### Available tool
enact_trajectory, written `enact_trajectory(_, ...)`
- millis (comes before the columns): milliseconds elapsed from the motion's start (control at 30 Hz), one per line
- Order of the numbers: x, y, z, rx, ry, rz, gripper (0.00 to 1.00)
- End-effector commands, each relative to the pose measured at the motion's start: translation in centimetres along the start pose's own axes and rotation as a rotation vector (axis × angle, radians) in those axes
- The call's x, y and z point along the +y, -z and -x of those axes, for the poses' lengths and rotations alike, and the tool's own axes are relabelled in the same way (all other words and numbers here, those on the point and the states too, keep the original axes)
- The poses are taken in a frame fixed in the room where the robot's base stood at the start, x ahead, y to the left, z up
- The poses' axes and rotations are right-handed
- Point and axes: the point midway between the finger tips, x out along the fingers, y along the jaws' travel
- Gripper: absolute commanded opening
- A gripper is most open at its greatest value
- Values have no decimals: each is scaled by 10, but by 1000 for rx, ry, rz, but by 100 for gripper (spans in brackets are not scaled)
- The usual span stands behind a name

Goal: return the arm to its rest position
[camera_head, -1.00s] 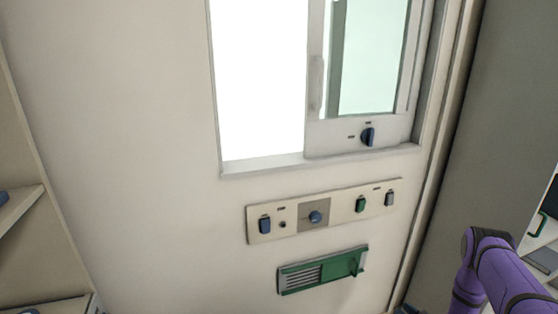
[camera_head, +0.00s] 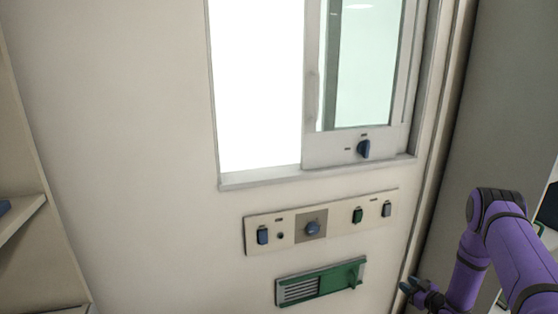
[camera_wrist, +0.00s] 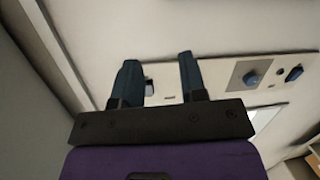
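My gripper (camera_head: 414,288) is at the lower right of the head view, at the end of my purple arm, low and to the right of the control panel (camera_head: 350,222). In the wrist view my gripper (camera_wrist: 157,72) has its two dark blue fingers spread apart, with nothing held between them. A small switch on the panel shows behind the gap between the fingers. I cannot tell how far the fingertips are from the wall.
Below the panel is a green-and-grey vent plate (camera_head: 318,284). Shelves (camera_head: 22,217) stand at left; a grey panel (camera_head: 480,110) rises at right.

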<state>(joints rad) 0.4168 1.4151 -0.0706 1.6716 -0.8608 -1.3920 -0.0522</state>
Motion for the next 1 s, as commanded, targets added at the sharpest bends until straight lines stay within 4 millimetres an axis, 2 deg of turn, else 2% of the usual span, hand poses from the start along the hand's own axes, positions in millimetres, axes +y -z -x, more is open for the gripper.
enact_trajectory(33,11,24,-7,-20,-13,20,39)
enact_trajectory(200,36,86,-19,-107,-63,60,39)
enact_trajectory(467,60,183,-22,-228,-147,95,39)
enact_trajectory(767,64,293,-2,-354,-242,97,39)
enact_trajectory(1000,50,373,31,-444,-311,70,39)
